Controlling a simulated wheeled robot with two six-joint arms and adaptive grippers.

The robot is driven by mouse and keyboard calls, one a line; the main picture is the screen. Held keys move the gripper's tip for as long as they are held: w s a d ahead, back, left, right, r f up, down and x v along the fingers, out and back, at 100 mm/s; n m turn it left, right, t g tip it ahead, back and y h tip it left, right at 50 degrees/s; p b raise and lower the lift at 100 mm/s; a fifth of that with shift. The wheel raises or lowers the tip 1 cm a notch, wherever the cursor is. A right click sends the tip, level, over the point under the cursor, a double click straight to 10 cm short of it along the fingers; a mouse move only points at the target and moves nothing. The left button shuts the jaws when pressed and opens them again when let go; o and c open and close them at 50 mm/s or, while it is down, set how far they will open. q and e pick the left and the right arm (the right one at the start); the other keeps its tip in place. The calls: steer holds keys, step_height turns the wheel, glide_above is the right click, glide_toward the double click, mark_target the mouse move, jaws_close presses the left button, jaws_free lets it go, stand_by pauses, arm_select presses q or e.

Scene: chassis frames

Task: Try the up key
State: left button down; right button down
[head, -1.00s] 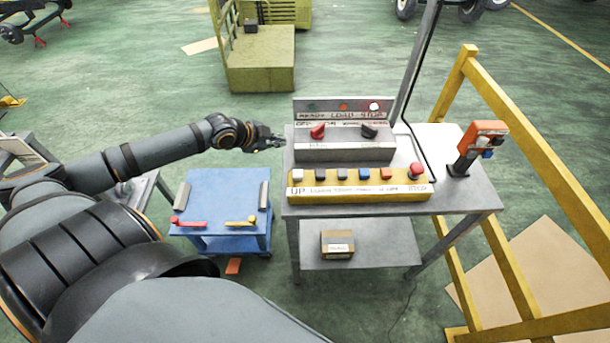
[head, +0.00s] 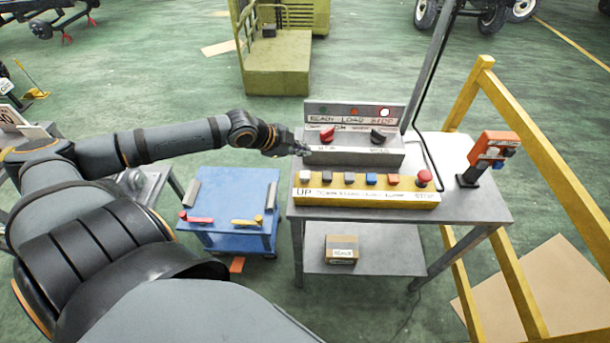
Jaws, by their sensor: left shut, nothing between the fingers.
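The yellow key box (head: 366,194) lies along the front of the grey table. Its front label reads UP at the left end. The white key (head: 305,178) above that label is the up key. Dark, blue and orange keys and a red mushroom button (head: 424,178) follow to the right. My left gripper (head: 303,150) is shut and empty. In the picture it is just above the white key, at the left end of the grey switch box (head: 354,151); I cannot tell if it touches anything. My right gripper is not in view.
The grey table (head: 470,205) also bears an orange handheld unit (head: 490,150) on a stand. A blue cart (head: 228,205) stands to the left. A yellow rail (head: 540,170) closes the right side. A small carton (head: 341,248) sits on the lower shelf.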

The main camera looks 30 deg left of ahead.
mark_target(308, 173)
arm_select(q)
step_height(308, 173, down, 8)
steer(key=b, duration=0.6)
steer(key=shift+r+b, duration=0.25)
steer(key=shift+b, duration=0.05)
steer(key=shift+f, duration=0.1)
stand_by(0.6)
steer(key=shift+f+b, duration=0.3)
steer(key=shift+f+b, duration=0.65)
steer(key=shift+b, duration=0.05)
stand_by(0.7)
steer(key=shift+r, duration=0.1)
steer(key=shift+a+r+p, duration=0.1)
steer(key=shift+r+p, duration=0.9)
steer(key=shift+p, duration=0.15)
step_height(308, 173, up, 5)
steer(key=p, duration=0.5)
steer(key=shift+r, duration=0.1)
